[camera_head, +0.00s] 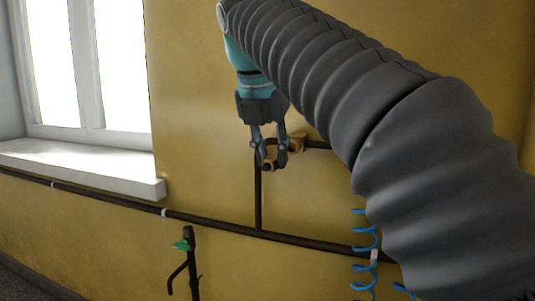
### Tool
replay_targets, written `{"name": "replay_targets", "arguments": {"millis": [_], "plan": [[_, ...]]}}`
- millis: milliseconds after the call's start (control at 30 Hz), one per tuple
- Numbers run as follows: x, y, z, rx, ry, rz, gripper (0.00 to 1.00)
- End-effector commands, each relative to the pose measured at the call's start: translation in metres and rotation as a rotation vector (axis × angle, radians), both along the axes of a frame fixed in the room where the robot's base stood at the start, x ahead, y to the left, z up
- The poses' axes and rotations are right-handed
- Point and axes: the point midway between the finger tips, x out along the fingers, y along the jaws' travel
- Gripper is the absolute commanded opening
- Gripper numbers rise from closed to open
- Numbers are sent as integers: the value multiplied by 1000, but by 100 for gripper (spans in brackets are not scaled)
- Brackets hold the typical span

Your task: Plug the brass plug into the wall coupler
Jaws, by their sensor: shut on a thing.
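My gripper (271,158) points down in front of the yellow wall, with its two dark fingers shut on a small brass piece, which looks like the brass plug (268,165). The fingers hide part of it. A second brass-coloured fitting (297,143) shows just right of the fingers, at the end of a short dark pipe. It looks like the wall coupler. It overlaps my right finger in the picture, and I cannot tell whether plug and coupler touch.
A dark pipe (215,223) runs along the wall, with a vertical pipe (258,195) rising behind my gripper. A green-handled valve (182,245) stands lower left. Blue coiled hoses (363,240) hang at lower right. A white window sill (90,168) juts out at left. My sleeved arm hides the right side.

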Motion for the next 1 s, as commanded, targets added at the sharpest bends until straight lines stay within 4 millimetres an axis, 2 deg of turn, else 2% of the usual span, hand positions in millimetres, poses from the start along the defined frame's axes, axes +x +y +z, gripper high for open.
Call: {"name": "replay_targets", "arguments": {"millis": [400, 1000], "plan": [[28, -10, 0, -1, 0, -1, 0], [32, -12, 0, 0, -1, 0, 0]]}}
